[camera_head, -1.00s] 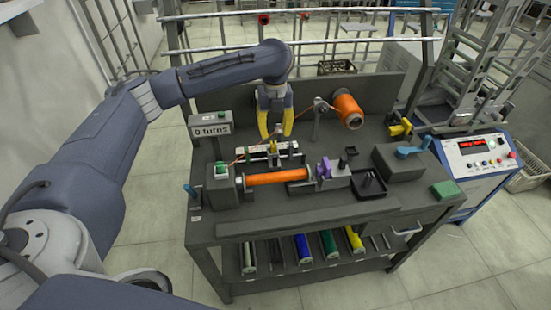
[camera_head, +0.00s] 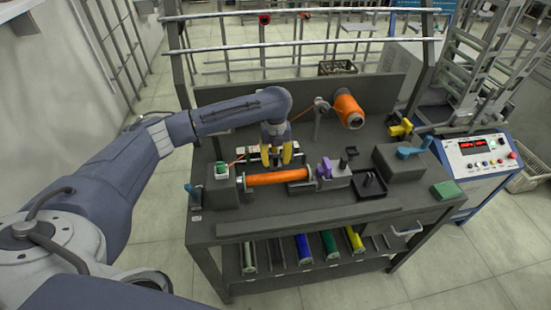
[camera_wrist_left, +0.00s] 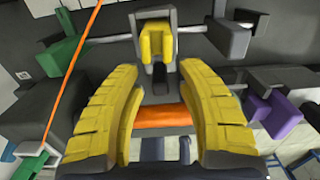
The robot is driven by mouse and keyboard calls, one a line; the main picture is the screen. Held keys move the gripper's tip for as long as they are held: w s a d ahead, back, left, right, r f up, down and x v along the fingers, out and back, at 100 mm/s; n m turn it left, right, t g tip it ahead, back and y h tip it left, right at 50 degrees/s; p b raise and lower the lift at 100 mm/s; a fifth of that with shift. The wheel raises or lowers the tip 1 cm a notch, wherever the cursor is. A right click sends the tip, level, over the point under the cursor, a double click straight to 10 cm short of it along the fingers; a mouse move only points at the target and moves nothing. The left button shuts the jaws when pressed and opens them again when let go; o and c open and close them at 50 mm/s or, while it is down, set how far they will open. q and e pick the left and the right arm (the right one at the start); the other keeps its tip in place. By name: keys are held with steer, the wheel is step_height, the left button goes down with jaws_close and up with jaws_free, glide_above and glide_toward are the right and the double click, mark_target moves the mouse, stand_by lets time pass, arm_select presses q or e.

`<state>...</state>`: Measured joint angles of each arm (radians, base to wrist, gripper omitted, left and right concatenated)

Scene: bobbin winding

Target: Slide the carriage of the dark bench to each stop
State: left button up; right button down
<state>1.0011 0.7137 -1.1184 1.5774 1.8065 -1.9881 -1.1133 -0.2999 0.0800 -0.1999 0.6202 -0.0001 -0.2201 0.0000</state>
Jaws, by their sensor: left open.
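The dark bench (camera_head: 320,207) stands in front of me. Its carriage, with an upright yellow handle (camera_wrist_left: 156,42), sits on a rail in the left wrist view. In the head view my gripper mostly hides the carriage. My left gripper (camera_head: 277,160) is open and points down over it. In the left wrist view, the yellow fingers of this gripper (camera_wrist_left: 158,72) spread to both sides, with the handle beyond and between their tips. I see no clear contact. My right gripper is not in view.
An orange winding roll (camera_head: 272,178) lies just in front of the rail. An orange thread (camera_wrist_left: 72,75) runs left of my fingers from the spool (camera_head: 347,110) side. A purple lever (camera_head: 325,168) and a black tray (camera_head: 370,184) stand to the right.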

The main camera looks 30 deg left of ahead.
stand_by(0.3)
arm_select(q)
jaws_close()
stand_by(0.4)
